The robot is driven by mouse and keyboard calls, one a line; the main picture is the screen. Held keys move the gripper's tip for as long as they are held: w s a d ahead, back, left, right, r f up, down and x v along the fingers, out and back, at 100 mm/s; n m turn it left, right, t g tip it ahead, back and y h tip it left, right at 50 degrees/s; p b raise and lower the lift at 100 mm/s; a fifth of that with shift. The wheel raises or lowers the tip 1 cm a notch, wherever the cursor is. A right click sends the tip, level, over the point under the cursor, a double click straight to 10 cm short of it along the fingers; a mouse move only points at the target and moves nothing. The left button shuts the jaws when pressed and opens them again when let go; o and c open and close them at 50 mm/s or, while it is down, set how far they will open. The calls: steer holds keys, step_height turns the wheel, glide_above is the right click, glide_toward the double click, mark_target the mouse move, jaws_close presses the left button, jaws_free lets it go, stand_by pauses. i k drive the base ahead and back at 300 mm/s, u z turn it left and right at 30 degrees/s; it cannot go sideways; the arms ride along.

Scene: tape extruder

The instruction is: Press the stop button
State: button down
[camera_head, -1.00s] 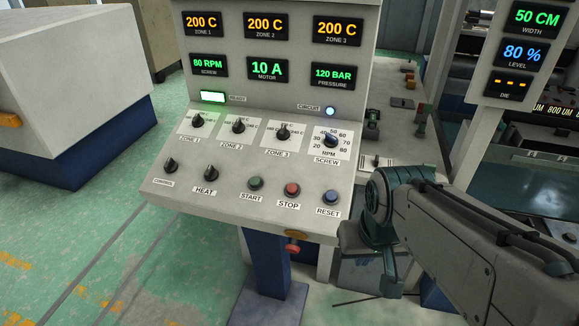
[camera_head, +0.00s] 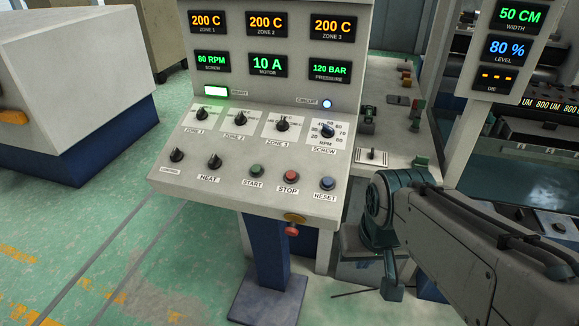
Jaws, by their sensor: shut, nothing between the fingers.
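The stop button (camera_head: 291,177) is a small red round button on the sloped grey control panel (camera_head: 235,203), above a label reading STOP. It stands between the green start button (camera_head: 256,171) and the blue reset button (camera_head: 327,183). Nothing covers it. My arm reaches in from the lower right, and its bent joint is to the right of the panel, apart from the stop button in the picture. I cannot make out the fingers of my gripper in this view.
A red knob (camera_head: 291,231) on a yellow disc juts out under the panel's front edge. Black selector knobs (camera_head: 214,161) line the panel. A blue post (camera_head: 271,262) carries it. Another machine (camera_head: 70,75) stands at left. Green floor (camera_head: 150,270) is open at front left.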

mark_target(291, 175)
steer(key=k, duration=0.3)
steer(key=z, duration=0.3)
steer(key=i, duration=0.65)
steer(key=u, duration=1.95)
